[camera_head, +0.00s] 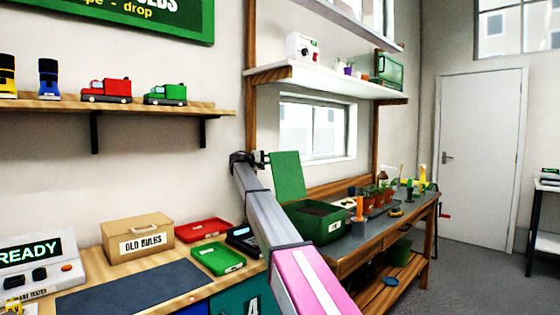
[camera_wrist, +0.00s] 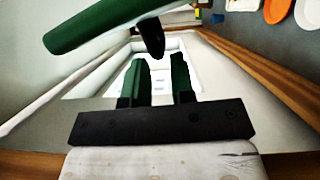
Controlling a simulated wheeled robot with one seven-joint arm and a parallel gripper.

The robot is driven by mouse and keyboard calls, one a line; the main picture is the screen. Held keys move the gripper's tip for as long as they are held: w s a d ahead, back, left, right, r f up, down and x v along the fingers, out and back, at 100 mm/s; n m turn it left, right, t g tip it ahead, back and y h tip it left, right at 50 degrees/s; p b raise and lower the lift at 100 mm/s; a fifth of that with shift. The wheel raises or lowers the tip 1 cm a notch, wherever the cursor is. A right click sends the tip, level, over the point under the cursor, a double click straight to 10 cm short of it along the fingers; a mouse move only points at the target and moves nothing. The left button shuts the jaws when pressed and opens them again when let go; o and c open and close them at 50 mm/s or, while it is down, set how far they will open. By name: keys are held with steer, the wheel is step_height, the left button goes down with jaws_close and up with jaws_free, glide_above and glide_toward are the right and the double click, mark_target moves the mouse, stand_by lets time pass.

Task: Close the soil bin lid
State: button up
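The green soil bin (camera_head: 322,222) stands on the left end of the grey-topped workbench, with dark soil partly visible inside. Its green lid (camera_head: 288,177) stands upright, open, at the bin's back left. My gripper (camera_head: 262,158) is just left of the lid's upper part. In the wrist view, my gripper (camera_wrist: 159,62) has its two fingers apart with nothing between them. A green slab, seemingly the lid (camera_wrist: 105,28), crosses the top left beyond the fingertips, with a dark knob or handle (camera_wrist: 152,38) near the tips. Whether anything touches the fingers is unclear.
The workbench (camera_head: 352,257) also holds several potted plants (camera_head: 378,194) and an orange-topped tool (camera_head: 360,208) right of the bin. A white shelf (camera_head: 330,80) hangs above. A box marked OLD BULBS (camera_head: 137,238) and red and green trays (camera_head: 217,258) lie on the left table.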

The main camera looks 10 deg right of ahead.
mark_target(280, 159)
steer(key=shift+x, duration=2.45)
jaws_close()
steer(key=shift+s, duration=0.15)
